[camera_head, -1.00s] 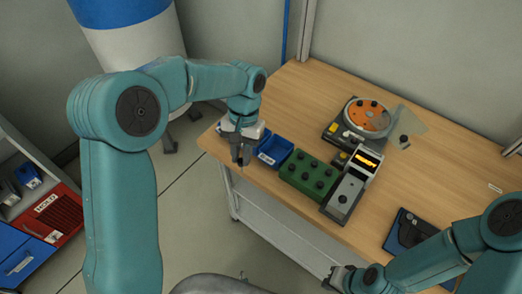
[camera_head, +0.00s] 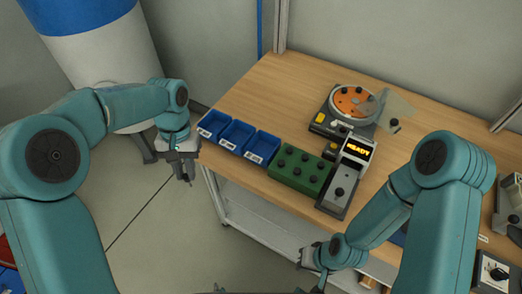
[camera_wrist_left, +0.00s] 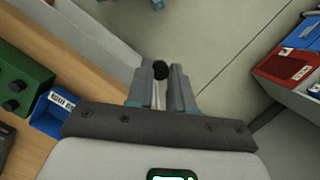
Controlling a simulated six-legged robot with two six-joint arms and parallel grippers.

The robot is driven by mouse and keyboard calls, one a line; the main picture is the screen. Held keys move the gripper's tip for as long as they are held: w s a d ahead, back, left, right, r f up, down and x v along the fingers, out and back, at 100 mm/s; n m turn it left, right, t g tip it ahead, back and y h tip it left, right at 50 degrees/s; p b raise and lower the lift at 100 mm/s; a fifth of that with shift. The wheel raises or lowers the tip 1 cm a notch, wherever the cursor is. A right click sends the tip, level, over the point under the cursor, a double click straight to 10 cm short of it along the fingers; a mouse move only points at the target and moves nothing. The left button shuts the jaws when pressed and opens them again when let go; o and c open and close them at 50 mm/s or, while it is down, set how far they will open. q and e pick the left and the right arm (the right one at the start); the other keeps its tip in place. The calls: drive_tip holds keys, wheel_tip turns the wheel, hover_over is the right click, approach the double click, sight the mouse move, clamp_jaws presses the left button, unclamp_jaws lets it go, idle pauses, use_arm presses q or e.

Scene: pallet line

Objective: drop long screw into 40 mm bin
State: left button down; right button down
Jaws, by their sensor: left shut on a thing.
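My left gripper (camera_head: 187,176) hangs just off the table's left edge, beside the leftmost bin. In the left wrist view its fingers (camera_wrist_left: 160,80) are shut on a screw with a round black head (camera_wrist_left: 161,70); a thin pale shank shows between the fingers. Three blue bins stand in a row at the table's left edge: a left one (camera_head: 207,131), a middle one (camera_head: 230,143) and a right one (camera_head: 256,155). Their labels are too small to read, so I cannot tell which is 40 mm. My right gripper (camera_head: 312,266) is low before the table's front edge, its jaws unclear.
A green block (camera_head: 297,183) with several black knobs stands right of the bins. Bare floor (camera_head: 150,215) lies below my left gripper. The table's back left (camera_head: 265,95) is clear.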

use_arm(q)
drive_tip(key=shift+s+a+r, duration=0.1)
drive_tip(key=shift+s, duration=0.1)
drive_tip(key=shift+w, duration=0.15)
drive_tip(key=shift+f+b, duration=0.8)
drive_tip(key=shift+f, duration=0.15)
drive_tip(key=shift+r, duration=0.25)
